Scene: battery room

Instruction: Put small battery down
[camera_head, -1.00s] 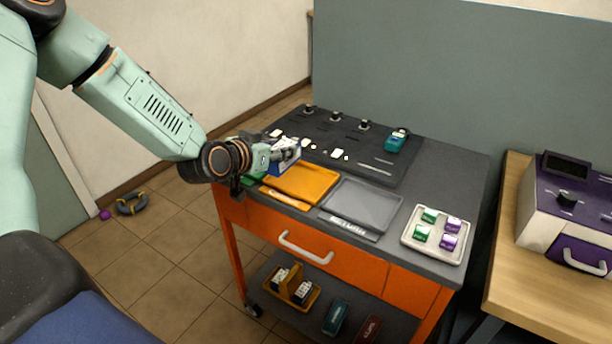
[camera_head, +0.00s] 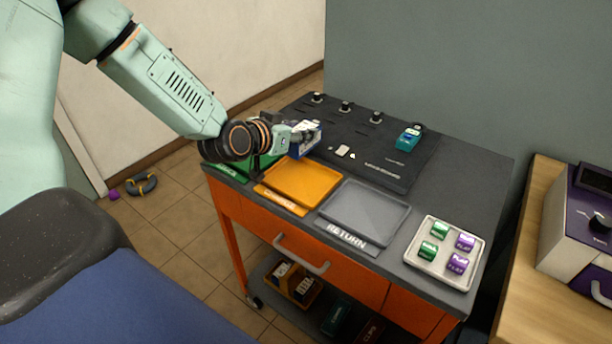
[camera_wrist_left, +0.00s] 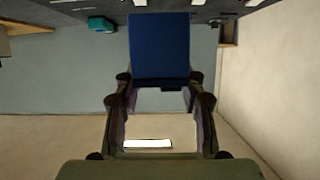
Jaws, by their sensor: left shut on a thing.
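My left gripper (camera_head: 300,135) is shut on a small blue and white battery (camera_head: 309,142). It holds the battery above the cart top, near the back edge of the orange tray. In the left wrist view the battery (camera_wrist_left: 160,48) shows as a plain blue face between the fingers. The orange tray (camera_head: 300,182) looks empty. A grey tray (camera_head: 365,212) marked RETURN lies right of it and is empty. A green tray (camera_head: 232,168) on the left is partly hidden by my wrist. My right gripper is not in view.
A dark board with several knobs (camera_head: 376,118) lies behind the trays, with a teal battery (camera_head: 408,138) on it. A white tray (camera_head: 432,268) of green and purple blocks stands at the right. A purple and white device (camera_head: 585,225) stands on the wooden bench.

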